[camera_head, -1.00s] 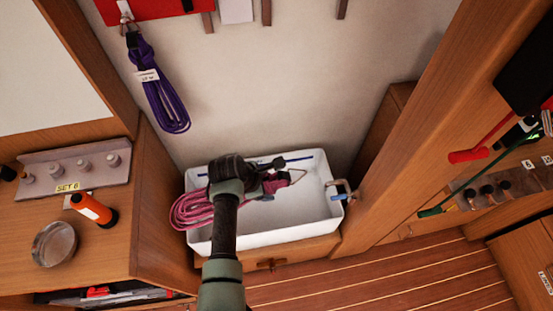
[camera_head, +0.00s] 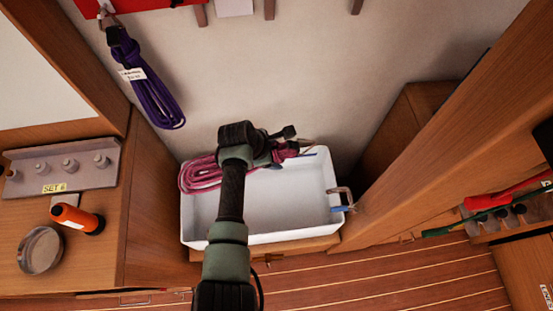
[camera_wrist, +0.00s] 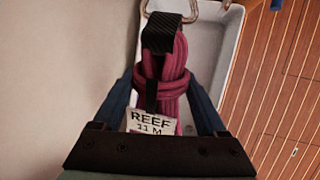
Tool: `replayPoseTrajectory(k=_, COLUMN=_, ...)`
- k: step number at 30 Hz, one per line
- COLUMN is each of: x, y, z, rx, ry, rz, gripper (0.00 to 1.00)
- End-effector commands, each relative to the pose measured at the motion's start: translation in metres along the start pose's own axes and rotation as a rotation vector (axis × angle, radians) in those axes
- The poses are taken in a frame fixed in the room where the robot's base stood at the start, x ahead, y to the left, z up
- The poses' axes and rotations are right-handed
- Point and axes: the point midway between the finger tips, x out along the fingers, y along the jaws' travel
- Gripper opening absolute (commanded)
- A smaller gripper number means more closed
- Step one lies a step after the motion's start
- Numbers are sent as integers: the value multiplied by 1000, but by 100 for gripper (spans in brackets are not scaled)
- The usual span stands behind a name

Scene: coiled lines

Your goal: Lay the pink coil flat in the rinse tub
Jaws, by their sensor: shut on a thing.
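The pink coil (camera_head: 201,174) is in my gripper (camera_head: 285,142), over the back left part of the white rinse tub (camera_head: 262,239). In the wrist view the fingers of my gripper (camera_wrist: 165,95) are shut on either side of the coil's wrapped neck (camera_wrist: 168,82). A black strap and a tag reading "REEF 11 M" (camera_wrist: 152,122) are on it, with a metal ring (camera_wrist: 172,12) at its end. The coil's loops hang at the tub's left end in the head view. My arm hides part of the coil and tub. I cannot tell whether the loops touch the tub.
A clamp (camera_head: 342,200) sits on the tub's right rim. A purple coil (camera_head: 145,85) hangs on the wall at upper left. The left counter holds an orange bottle (camera_head: 77,218) and a round metal dish (camera_head: 41,250). A wooden post (camera_head: 440,130) stands at right.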

Motion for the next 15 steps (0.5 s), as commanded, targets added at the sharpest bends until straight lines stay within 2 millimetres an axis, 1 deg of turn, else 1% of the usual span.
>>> replayPoseTrajectory(k=8, x=16, y=-3, z=-6, rx=2, ry=0, rz=4, gripper=0)
replayPoseTrajectory(k=15, x=42, y=-10, z=-16, rx=2, ry=0, rz=4, gripper=0)
